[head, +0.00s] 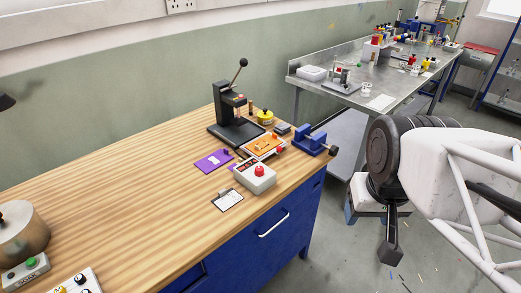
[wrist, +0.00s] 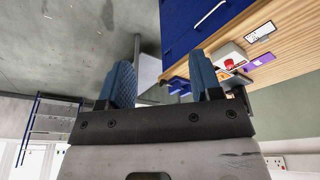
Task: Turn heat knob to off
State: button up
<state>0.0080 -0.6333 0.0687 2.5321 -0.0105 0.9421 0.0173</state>
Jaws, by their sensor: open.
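A red knob (head: 259,170) sits on top of a pale control box (head: 256,182) near the front edge of the wooden bench. It is the likely heat knob, but its marking is too small to read. In the wrist view the red knob (wrist: 229,63) and its box (wrist: 230,51) appear small beyond the right finger, with the picture turned over. My gripper (wrist: 163,82) is open, its two blue fingers apart with nothing between them. In the head view my gripper (head: 390,250) hangs right of the bench over the floor, well away from the knob.
A black lever press (head: 232,120), an orange plate (head: 262,146) and a blue vise (head: 312,142) stand behind the box. A purple card (head: 213,161) and a clipboard (head: 228,200) lie beside it. A metal pot (head: 20,232) and other control boxes are at far left. Mid-bench is clear.

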jog(key=w+a, duration=0.3)
jog(key=w, duration=0.6)
jog(key=m+g, duration=0.1)
jog(key=g, duration=0.2)
send_over(259, 168)
notch_tip(259, 168, down, 12)
jog(key=shift+f, duration=0.15)
jog(key=shift+f, duration=3.7)
jog(key=shift+c, duration=0.2)
jog(key=c, duration=0.9)
